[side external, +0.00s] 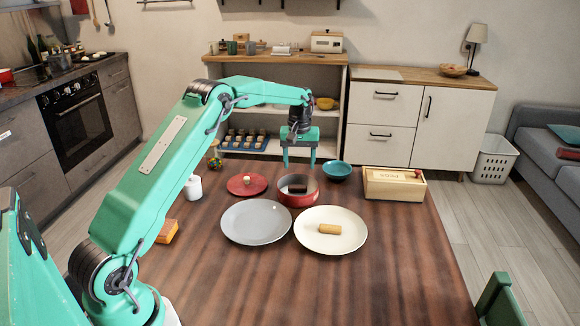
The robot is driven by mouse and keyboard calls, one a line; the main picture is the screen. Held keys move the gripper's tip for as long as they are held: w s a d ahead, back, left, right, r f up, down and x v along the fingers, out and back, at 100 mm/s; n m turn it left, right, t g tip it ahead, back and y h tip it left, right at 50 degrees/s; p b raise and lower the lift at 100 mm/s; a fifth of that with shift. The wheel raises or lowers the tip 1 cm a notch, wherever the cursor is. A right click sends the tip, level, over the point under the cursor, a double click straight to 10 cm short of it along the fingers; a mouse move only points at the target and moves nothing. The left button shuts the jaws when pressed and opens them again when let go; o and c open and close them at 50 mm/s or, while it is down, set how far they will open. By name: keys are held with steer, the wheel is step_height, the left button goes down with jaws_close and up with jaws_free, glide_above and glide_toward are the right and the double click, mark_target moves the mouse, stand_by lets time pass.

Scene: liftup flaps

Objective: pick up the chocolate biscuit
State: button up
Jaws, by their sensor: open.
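A small dark brown piece, which looks like the chocolate biscuit (297,188), lies inside the red pot (298,201) near the far side of the table. The pot is uncovered, and its wall hides part of the inside. My gripper (298,164) points down above the pot with its two fingers apart and nothing between them. Its fingertips appear a little above the pot's rim; the exact height is hard to tell.
A red lid (240,188) lies left of the pot, and a teal bowl (337,170) and wooden box (392,187) stand right. In front are a grey plate (256,222) and a cream plate (345,245) bearing a tan roll (330,229). The near table is clear.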

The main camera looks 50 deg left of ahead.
mark_target(298, 187)
steer(key=shift+w+a+f, duration=0.15)
steer(key=shift+a+f, duration=0.15)
steer(key=shift+f, duration=1.55)
steer(key=shift+a+f, duration=0.1)
steer(key=shift+f, duration=2.5)
steer(key=c, duration=0.6)
